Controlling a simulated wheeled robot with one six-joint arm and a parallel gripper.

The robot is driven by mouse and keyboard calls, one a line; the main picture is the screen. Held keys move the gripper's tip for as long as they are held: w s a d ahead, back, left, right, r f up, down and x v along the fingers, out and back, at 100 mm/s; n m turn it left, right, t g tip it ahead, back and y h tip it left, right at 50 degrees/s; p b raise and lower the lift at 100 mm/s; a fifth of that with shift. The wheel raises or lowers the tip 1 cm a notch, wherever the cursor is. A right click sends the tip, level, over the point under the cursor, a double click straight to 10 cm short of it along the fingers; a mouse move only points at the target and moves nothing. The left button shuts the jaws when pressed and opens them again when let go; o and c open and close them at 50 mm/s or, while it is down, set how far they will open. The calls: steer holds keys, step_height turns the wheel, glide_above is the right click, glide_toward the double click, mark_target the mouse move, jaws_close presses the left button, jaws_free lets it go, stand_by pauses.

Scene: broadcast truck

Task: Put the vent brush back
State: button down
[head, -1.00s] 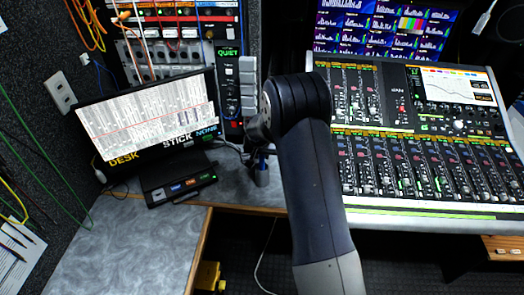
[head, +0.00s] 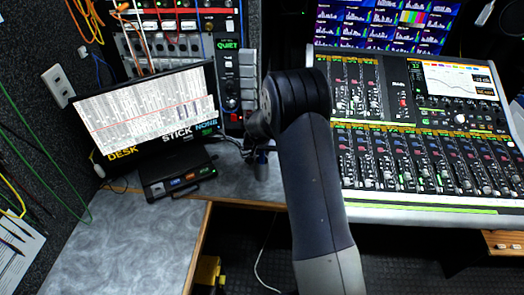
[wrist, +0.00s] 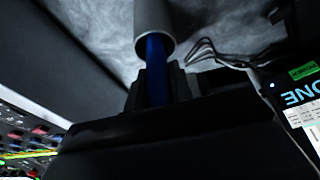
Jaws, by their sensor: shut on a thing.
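The vent brush (wrist: 156,72) shows in the wrist view as a blue shaft between the dark fingers of my gripper (wrist: 157,92). My gripper is shut on it. The shaft's far end runs into the open mouth of a grey round cup (wrist: 153,22), and the end inside is hidden. I cannot tell how deep it sits. In the head view the small cup (head: 262,168) stands on the grey desk near its back edge, just below my gripper (head: 257,148), which is partly hidden by my arm.
A tilted monitor (head: 150,115) and a black box with lit buttons (head: 177,180) stand left of the cup. A large mixing console (head: 420,160) is on the right. Thin cables (wrist: 215,55) lie near the cup. The desk's front left (head: 135,245) is clear.

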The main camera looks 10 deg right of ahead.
steer(key=shift+f, duration=0.2)
steer(key=c, duration=1.2)
jaws_free()
steer(key=shift+o, duration=0.2)
steer(key=shift+r, duration=0.15)
steer(key=b+v, duration=0.1)
steer(key=v, duration=0.9)
steer(key=shift+r+b, duration=0.3)
steer(key=shift+b, duration=0.05)
